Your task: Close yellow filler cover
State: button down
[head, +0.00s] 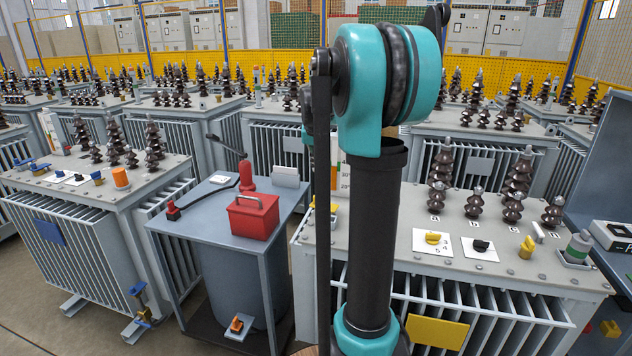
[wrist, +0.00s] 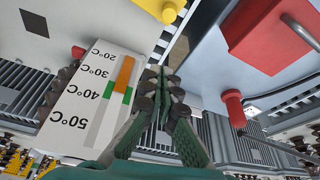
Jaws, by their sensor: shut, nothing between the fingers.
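A yellow part (wrist: 163,8), which looks like the filler cover, is cut off by the top edge of the wrist view. Whether it is open or closed cannot be told. In the head view a small bit of yellow (head: 331,208) shows at the transformer's left corner, mostly hidden behind my arm. My gripper (wrist: 161,76) is shut and empty, its fingertips below the yellow part in the wrist picture and apart from it in the picture. The head view does not show my gripper clearly.
A white temperature gauge (wrist: 98,88) stands just left of my fingers. The transformer (head: 470,268) carries dark insulators, a yellow knob (head: 432,238), a black knob (head: 480,246) and a yellow valve (head: 527,248). A blue-grey table (head: 215,200) with a red box (head: 253,216) stands left.

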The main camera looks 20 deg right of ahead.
aim_at(324, 202)
jog(key=x, duration=0.9)
jog(key=shift+f, duration=0.3)
jog(key=shift+s+a+r, duration=0.1)
jog(key=shift+s+a, duration=0.05)
jog(key=shift+s, duration=0.4)
jog(key=shift+s+a, duration=0.2)
jog(key=shift+s, duration=0.35)
jog(key=shift+s+a, duration=0.35)
jog(key=shift+s, duration=0.5)
